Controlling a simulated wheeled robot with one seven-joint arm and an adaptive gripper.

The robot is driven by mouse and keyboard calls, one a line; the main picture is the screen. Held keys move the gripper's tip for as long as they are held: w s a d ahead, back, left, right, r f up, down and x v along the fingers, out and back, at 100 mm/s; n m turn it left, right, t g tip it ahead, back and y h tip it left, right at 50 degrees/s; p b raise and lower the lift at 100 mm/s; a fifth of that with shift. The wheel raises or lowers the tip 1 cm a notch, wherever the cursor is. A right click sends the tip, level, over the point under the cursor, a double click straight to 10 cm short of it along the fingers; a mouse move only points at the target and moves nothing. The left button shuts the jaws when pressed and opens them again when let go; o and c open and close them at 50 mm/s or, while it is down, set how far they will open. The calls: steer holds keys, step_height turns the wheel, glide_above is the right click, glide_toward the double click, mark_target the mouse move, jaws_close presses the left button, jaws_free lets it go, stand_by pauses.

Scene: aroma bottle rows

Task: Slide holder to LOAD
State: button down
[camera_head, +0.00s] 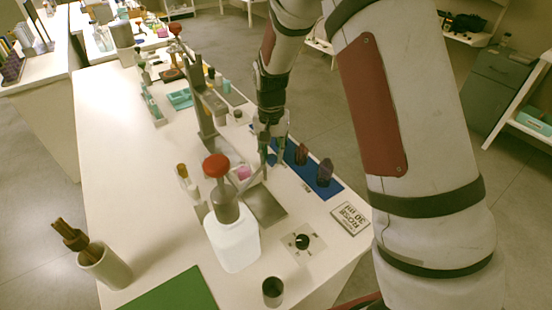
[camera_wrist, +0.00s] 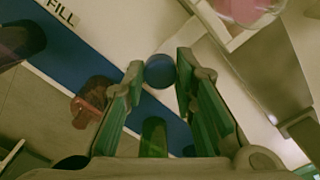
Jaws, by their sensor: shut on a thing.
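My gripper (camera_head: 272,155) reaches down over the bench beside the metal stand (camera_head: 207,110). In the wrist view its green-padded fingers (camera_wrist: 158,75) are shut on a round blue knob (camera_wrist: 159,70). A pale holder (camera_head: 256,178) carrying a pink item (camera_head: 243,173) is just left of my fingertips. The pink item also shows at the top of the wrist view (camera_wrist: 245,10). The link between knob and holder is hard to see. The word FILL (camera_wrist: 62,11) is readable beside the blue strip (camera_wrist: 90,75); I cannot read LOAD anywhere. A grey metal plate (camera_head: 264,206) lies in front of the holder.
A white bottle with a red cap (camera_head: 232,240) stands close in front. Two dark bottles (camera_head: 324,172) stand on the blue mat (camera_head: 334,187) at right. A sign (camera_head: 350,221), a dial (camera_head: 303,242) and a small cup (camera_head: 273,291) are nearer.

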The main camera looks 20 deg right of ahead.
steer(key=c, duration=1.3)
jaws_free()
step_height(320, 180, up, 12)
